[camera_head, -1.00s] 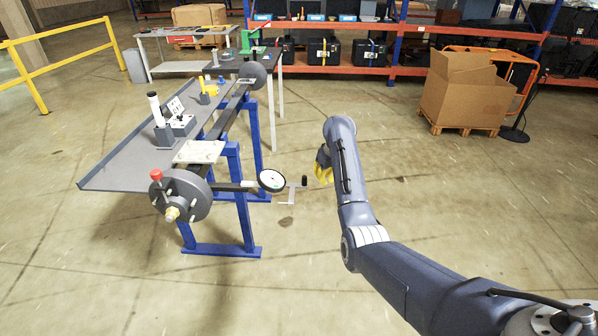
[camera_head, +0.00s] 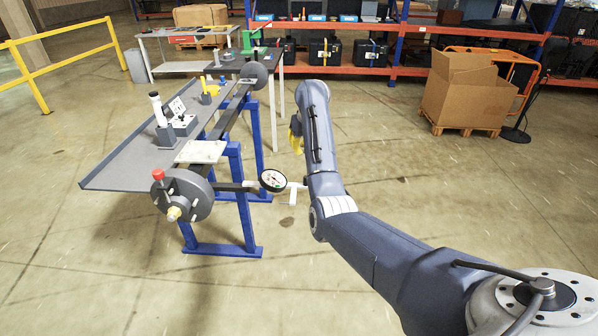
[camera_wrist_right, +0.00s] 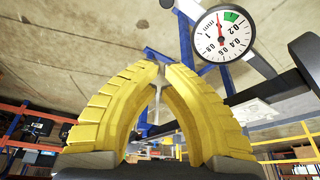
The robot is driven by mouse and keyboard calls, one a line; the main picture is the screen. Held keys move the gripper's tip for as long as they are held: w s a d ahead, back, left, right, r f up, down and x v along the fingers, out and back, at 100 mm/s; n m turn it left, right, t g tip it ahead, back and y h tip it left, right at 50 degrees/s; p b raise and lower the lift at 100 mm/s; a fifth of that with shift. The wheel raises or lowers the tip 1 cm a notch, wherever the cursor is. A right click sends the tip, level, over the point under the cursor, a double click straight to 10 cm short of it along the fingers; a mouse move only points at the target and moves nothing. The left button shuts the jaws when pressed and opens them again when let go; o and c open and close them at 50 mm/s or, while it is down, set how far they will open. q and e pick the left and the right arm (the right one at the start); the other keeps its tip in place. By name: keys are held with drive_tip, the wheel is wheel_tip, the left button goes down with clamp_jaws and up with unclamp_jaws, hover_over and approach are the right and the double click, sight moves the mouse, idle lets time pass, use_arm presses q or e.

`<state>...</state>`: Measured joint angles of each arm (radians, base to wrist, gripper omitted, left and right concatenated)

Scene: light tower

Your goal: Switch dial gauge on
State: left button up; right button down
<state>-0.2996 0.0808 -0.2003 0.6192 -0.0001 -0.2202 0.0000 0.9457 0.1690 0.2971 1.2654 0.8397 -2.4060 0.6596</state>
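The dial gauge (camera_head: 272,180) has a round white face in a dark rim. It sits at the end of a dark bar on the near end of the bench. In the right wrist view the gauge (camera_wrist_right: 222,36) is at the upper right, with a red needle and a green patch. My right gripper (camera_head: 295,135) shows as yellow fingers, partly behind my arm, beyond the gauge in the head view. In the wrist view its fingertips (camera_wrist_right: 161,68) are close together, to the left of and apart from the gauge. No held object is clear. My left gripper is not in view.
A pale bracket (camera_head: 292,194) is beside the gauge, partly behind my right arm. The grey bench (camera_head: 130,158) has blue legs.

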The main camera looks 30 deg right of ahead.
wheel_tip(320, 180, down, 10)
drive_tip(key=shift+s+r, duration=0.25)
drive_tip(key=shift+s, duration=0.1)
idle(1.0)
idle(0.4)
